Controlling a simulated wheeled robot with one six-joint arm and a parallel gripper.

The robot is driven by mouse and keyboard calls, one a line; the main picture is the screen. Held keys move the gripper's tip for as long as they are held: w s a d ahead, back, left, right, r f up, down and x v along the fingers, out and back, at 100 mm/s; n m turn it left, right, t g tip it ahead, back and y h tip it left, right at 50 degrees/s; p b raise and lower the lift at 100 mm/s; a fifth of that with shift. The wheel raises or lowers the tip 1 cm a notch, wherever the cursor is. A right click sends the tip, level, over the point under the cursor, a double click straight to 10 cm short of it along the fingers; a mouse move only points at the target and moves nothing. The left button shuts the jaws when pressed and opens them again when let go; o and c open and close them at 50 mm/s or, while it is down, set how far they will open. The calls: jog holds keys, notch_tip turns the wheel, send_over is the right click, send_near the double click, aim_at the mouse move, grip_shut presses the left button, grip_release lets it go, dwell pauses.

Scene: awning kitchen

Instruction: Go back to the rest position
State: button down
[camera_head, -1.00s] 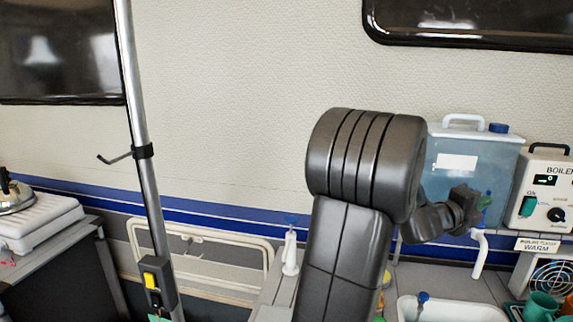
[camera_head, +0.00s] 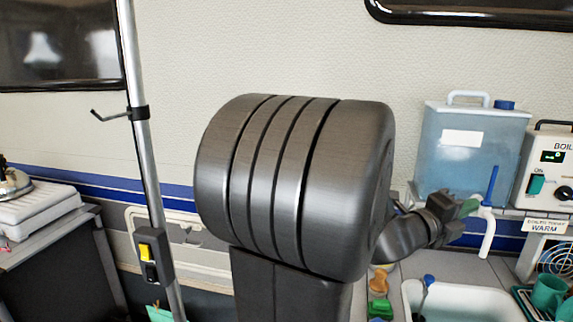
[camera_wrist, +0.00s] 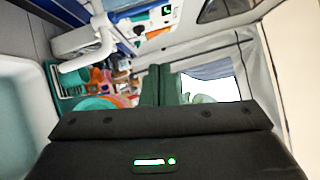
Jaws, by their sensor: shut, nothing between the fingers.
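My gripper (camera_head: 468,207) is at the right in the head view, in front of the lower right of the water tank and close to the white tap. Its green fingers also show in the wrist view (camera_wrist: 160,85), together and with nothing between them. My arm's large dark joint fills the middle of the head view and hides part of the wall and counter. The forearm runs from behind it toward the right.
A blue water tank (camera_head: 470,150), a white tap (camera_head: 487,235) and a boiler (camera_head: 552,175) stand along the wall. A pale sink (camera_head: 412,300) lies below, with green cups (camera_head: 547,292) beside it. A metal pole (camera_head: 143,150) stands at left.

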jog(key=w+a+f+n+t+y+p, duration=0.1)
jog(key=w+a+f+n+t+y, duration=0.4)
jog(key=w+n+y, duration=0.5)
jog(key=shift+w+a+f+n+t, duration=0.3)
jog(key=shift+a+f+n+t, duration=0.1)
jog(key=shift+a+f+n, duration=0.7)
jog(key=shift+d+f, duration=0.1)
jog(key=shift+f, duration=0.1)
